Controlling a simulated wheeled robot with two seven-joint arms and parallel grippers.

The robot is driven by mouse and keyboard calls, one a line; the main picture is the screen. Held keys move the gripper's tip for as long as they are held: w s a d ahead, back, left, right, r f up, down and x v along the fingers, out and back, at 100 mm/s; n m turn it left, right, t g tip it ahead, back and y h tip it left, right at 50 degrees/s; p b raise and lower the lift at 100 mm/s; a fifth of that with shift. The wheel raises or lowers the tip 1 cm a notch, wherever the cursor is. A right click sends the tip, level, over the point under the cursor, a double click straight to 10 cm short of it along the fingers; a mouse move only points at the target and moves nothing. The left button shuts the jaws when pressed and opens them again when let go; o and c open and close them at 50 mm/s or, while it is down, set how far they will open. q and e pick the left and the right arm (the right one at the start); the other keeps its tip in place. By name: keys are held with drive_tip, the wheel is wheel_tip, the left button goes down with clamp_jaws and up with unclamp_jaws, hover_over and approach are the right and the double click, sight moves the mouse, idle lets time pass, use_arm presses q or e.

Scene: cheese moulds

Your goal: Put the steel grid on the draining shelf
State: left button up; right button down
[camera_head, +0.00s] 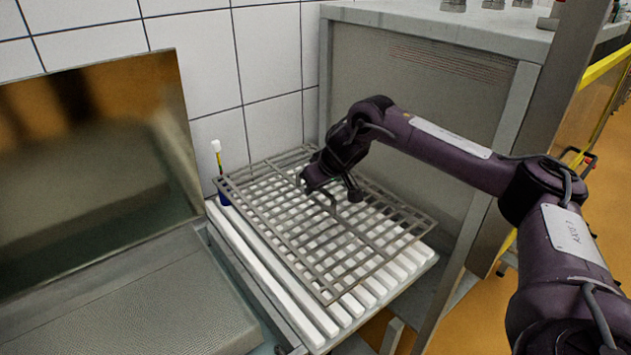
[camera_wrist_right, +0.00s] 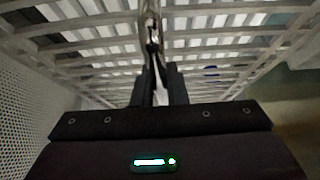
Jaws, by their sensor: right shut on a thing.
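The steel grid (camera_head: 330,237), a grey rectangular lattice, lies roughly level over the draining shelf (camera_head: 267,268), which has white slats. Slats show through the grid's openings, and along its left and front sides. I cannot tell whether the grid touches the slats or hangs just above them. My right gripper (camera_head: 338,193) is at the middle of the grid, pointing down, shut on it. In the right wrist view the two dark fingers (camera_wrist_right: 156,82) close on a grey upright part in front of the lattice (camera_wrist_right: 215,40). My left gripper is not in view.
A white-tiled wall stands behind the shelf, and a grey cabinet (camera_head: 420,85) stands close on its right. A white-topped brush-like item in a blue holder (camera_head: 222,198) is at the shelf's back left corner. A steel worktop (camera_head: 140,310) lies to the left.

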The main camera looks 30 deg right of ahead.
drive_tip(key=shift+r, duration=0.25)
drive_tip(key=shift+w+f, duration=0.1)
drive_tip(key=shift+f, duration=0.4)
drive_tip(key=c, duration=1.8)
unclamp_jaws()
drive_tip(key=shift+f, duration=0.2)
drive_tip(key=shift+c, duration=0.2)
drive_tip(key=o, duration=0.4)
drive_tip(key=shift+s, duration=0.2)
